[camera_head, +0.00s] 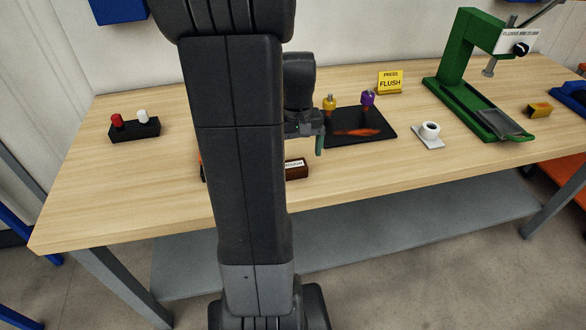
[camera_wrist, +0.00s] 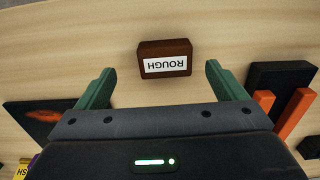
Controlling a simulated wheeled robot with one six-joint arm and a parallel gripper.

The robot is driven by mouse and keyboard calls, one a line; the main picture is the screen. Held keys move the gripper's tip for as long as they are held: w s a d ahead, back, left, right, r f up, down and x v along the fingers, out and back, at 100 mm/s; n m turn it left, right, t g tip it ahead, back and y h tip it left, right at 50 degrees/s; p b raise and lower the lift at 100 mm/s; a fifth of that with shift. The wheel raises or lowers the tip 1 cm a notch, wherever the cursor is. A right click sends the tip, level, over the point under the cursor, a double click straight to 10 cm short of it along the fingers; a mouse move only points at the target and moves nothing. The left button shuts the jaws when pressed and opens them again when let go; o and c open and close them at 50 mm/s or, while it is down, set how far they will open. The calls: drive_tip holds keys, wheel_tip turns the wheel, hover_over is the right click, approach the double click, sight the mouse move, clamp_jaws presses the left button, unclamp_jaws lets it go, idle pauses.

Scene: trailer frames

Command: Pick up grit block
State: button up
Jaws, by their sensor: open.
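The grit block appears to be the brown block with a white label reading ROUGH, upside down in the wrist view (camera_wrist: 165,48). It lies flat on the wooden table; in the head view, the brown block (camera_head: 297,172) is partly hidden behind my arm. My gripper (camera_wrist: 160,69) is open, with its green fingers spread wider than the block. The block shows between and slightly beyond the fingertips, apart from both. In the head view my gripper (camera_head: 319,142) is above the table, just behind the block, largely hidden by my arm.
A dark holder (camera_wrist: 276,76) with orange parts stands right of the block in the wrist view. A black mat (camera_head: 350,139) with an orange smear, a white roll (camera_head: 430,131), a green press (camera_head: 455,75) and a red-and-white-knobbed box (camera_head: 135,131) are on the table. The front left is clear.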

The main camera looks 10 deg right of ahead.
drive_tip(key=shift+w+a+f, duration=0.2)
drive_tip(key=shift+a+f, duration=0.15)
drive_tip(key=shift+f, duration=0.2)
drive_tip(key=shift+w+f, duration=0.2)
drive_tip(key=shift+f, duration=2.3)
drive_tip(key=c, duration=1.1)
wheel_tip(320, 180, up, 10)
drive_tip(key=shift+r, duration=0.1)
drive_tip(key=o, duration=0.5)
drive_tip(key=c, duration=0.4)
drive_tip(key=shift+o, duration=0.2)
